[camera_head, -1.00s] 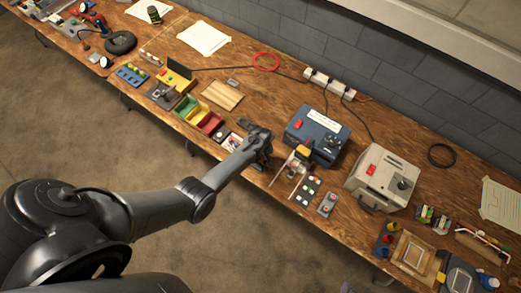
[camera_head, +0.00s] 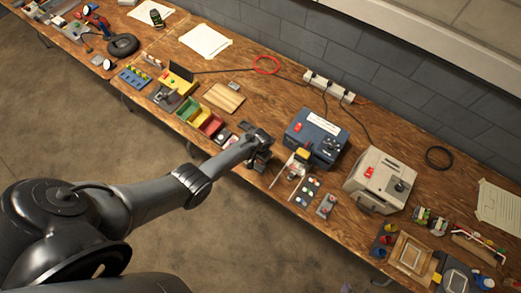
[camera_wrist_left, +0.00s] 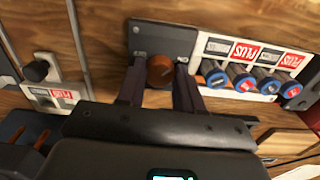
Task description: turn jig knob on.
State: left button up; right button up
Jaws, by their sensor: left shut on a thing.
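The jig knob is a brown-orange round knob (camera_wrist_left: 160,68) on a dark grey panel (camera_wrist_left: 150,36) in the left wrist view. My left gripper (camera_wrist_left: 160,80) is shut on it, with one dark finger on each side. In the head view my left gripper (camera_head: 260,152) is over the bench, just left of the blue box (camera_head: 317,137). The knob is hidden there behind the gripper. My right gripper is not in view.
Blue and red terminals (camera_wrist_left: 240,78) with red and white labels sit right of the knob in the wrist view. A cream box (camera_head: 380,181) stands right of the blue box. Coloured bins (camera_head: 200,119) are left of the gripper.

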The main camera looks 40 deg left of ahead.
pick_arm(q)
jog(key=shift+m, duration=1.5)
jog(key=o, duration=1)
jog(key=shift+o, duration=0.2)
jog(key=shift+r+p, duration=0.4)
jog(key=shift+r, duration=0.1)
notch_tip(320, 180, up, 10)
jog(key=p, duration=0.3)
